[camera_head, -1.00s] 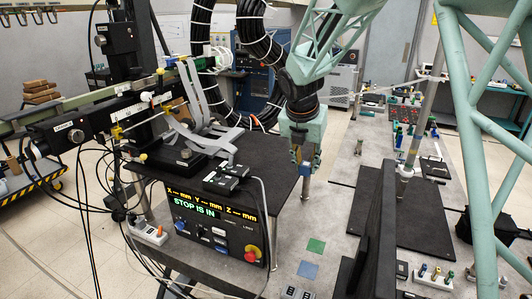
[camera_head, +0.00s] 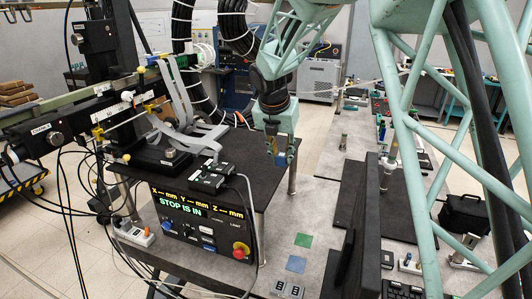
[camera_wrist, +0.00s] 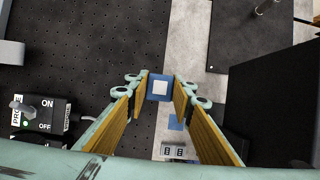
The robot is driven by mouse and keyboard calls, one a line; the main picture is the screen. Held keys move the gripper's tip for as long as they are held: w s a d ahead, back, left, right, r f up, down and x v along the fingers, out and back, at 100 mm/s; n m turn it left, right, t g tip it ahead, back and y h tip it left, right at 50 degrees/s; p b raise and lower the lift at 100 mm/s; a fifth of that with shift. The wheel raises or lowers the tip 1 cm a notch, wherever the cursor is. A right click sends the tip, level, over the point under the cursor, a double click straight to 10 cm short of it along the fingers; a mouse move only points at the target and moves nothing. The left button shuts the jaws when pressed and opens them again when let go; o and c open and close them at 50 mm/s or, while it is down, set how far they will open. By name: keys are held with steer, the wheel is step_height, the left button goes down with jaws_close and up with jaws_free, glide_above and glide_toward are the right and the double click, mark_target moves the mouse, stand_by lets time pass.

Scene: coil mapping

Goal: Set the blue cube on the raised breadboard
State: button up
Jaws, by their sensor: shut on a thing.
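The blue cube (camera_wrist: 160,87) is between the two fingertips of my gripper (camera_wrist: 160,88) in the wrist view, with a pale square on its upper face. My gripper is shut on it. In the head view my gripper (camera_head: 282,152) points down near the right edge of the raised breadboard (camera_head: 262,190), with the blue cube (camera_head: 281,161) barely visible at its tips. The raised breadboard is a black perforated plate on posts; it fills the left of the wrist view (camera_wrist: 85,45). The cube overlaps its right edge there. Its height above the board is hard to tell.
A control box (camera_head: 205,222) with a red button stands in front of the board. Switch boxes (camera_head: 212,178) and a stage with grey ribbon cables sit on the board. A tall black panel (camera_head: 360,240) stands right. Green (camera_head: 302,240) and blue (camera_head: 297,264) squares lie on the table.

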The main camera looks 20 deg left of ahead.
steer(key=shift+w+a+f+p, duration=0.1)
steer(key=shift+w+a+f, duration=0.05)
steer(key=shift+w+a, duration=1.05)
steer(key=shift+w+a+f+p, duration=0.2)
steer(key=shift+w+a, duration=0.85)
steer(key=shift+a, duration=0.4)
steer(key=shift+w+a+f+p, duration=0.1)
steer(key=shift+w+a+f, duration=0.05)
steer(key=shift+w+a, duration=1.05)
steer(key=shift+a, duration=0.15)
steer(key=shift+w+a, duration=0.1)
steer(key=shift+a, duration=0.05)
steer(key=shift+f, duration=1.75)
steer(key=shift+f, duration=0.15)
steer(key=o, duration=0.8)
steer(key=shift+o, duration=0.2)
steer(key=v, duration=1.2)
